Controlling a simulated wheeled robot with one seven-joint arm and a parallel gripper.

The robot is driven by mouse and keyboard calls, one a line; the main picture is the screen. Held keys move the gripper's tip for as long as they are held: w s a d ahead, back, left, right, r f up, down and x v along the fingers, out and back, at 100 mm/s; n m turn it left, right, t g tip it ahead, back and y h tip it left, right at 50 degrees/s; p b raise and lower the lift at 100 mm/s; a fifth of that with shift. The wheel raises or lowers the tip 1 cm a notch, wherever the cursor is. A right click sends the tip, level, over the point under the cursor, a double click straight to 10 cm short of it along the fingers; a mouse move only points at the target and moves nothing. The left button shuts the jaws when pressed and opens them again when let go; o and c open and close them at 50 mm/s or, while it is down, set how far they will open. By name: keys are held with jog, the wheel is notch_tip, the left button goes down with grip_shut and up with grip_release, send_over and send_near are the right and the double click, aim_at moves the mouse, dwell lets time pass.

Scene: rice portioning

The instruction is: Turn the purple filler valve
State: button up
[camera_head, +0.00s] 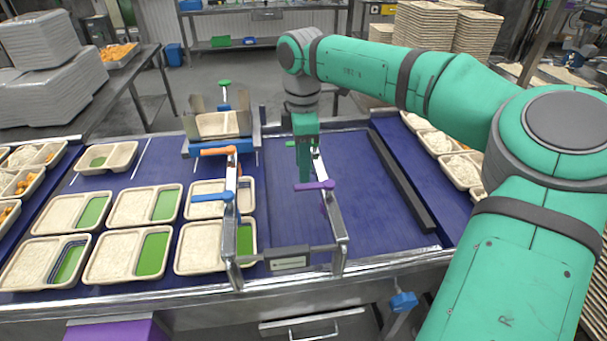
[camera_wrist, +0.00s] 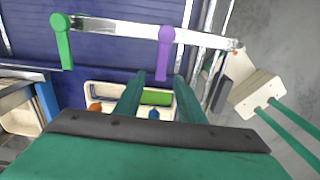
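The purple filler valve (camera_head: 315,185) is a small lever on the metal rail of the filler frame, above the blue table. In the wrist view the purple valve (camera_wrist: 166,45) hangs from the rail, its round end on the rail and its lever pointing down the picture. My gripper (camera_head: 305,180) points down just behind and above the lever in the head view. In the wrist view its two green fingers (camera_wrist: 159,77) are apart, one on each side of the lever's free end. Whether they touch it I cannot tell. Nothing is held.
An orange valve (camera_head: 217,151) and a blue valve (camera_head: 212,197) sit on the left rail. A green valve (camera_wrist: 62,40) is at the rail's other end. Food trays (camera_head: 143,206) fill the table's left. A black bar (camera_head: 400,180) lies on the right; blue surface between is bare.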

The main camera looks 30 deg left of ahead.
notch_tip(320, 180, up, 6)
jog(key=shift+s+r, duration=0.15)
jog(key=shift+a, duration=0.1)
dwell(0.5)
